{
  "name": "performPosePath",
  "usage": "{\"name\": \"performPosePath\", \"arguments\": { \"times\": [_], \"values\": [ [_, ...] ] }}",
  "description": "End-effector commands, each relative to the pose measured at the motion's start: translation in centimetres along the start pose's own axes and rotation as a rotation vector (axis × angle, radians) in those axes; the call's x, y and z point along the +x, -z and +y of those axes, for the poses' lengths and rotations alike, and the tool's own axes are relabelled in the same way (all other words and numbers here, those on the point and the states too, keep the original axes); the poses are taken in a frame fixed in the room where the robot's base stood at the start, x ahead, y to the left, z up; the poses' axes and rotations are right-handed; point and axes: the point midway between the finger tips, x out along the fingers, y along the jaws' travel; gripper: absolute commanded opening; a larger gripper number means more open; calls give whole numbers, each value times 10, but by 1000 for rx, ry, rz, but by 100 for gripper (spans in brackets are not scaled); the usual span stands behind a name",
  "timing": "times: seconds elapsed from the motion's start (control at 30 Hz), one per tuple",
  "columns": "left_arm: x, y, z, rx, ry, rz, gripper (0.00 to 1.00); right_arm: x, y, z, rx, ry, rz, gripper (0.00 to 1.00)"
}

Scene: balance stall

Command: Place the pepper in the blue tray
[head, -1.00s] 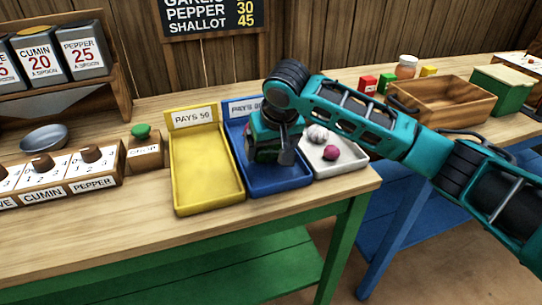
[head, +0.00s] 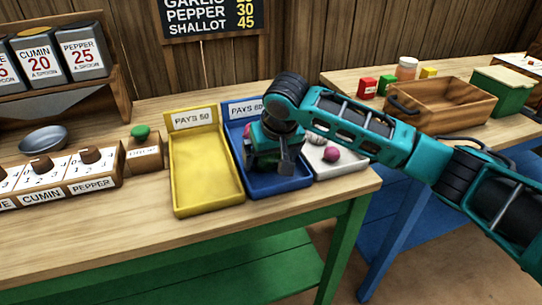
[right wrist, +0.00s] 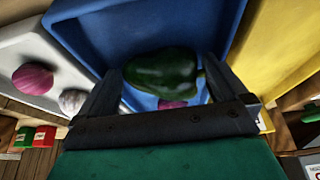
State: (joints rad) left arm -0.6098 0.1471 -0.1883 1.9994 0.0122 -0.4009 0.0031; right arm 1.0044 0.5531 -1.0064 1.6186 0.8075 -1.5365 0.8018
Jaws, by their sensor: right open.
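The dark green pepper (right wrist: 163,72) shows in the right wrist view between the fingers of my right gripper (right wrist: 166,92). The fingers are apart. The pepper is over or on the floor of the blue tray (right wrist: 140,25); I cannot tell if it rests there. A pink thing (right wrist: 172,104), probably a shallot, partly shows beyond the pepper. My left gripper is not in view.
The yellow tray (head: 205,180) on the left is empty. A white tray (head: 345,170) on the right holds a shallot (head: 331,155) and a garlic (head: 316,139). A wooden crate (head: 440,105) stands on the other table. Knobs and a green button (head: 140,131) stand left.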

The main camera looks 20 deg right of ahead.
Motion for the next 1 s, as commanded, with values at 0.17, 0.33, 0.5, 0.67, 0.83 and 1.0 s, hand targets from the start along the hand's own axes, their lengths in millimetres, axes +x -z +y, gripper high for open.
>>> {"name": "performPosePath", "arguments": {
  "times": [0.17, 0.33, 0.5, 0.67, 0.83, 1.0],
  "values": [
    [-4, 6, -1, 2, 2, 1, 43, -30, 2, 0, 0, 1, 5, 100],
    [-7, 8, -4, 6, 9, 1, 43, -68, 2, 0, -2, 1, 4, 100],
    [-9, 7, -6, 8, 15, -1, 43, -99, 2, 0, 0, 1, 4, 100],
    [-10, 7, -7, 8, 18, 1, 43, -115, 1, 0, 0, 0, 1, 100],
    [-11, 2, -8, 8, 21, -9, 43, -120, 0, 0, 1, 0, 0, 100],
    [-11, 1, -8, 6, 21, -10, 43, -120, 0, 0, 1, 0, 0, 100]
  ]
}}
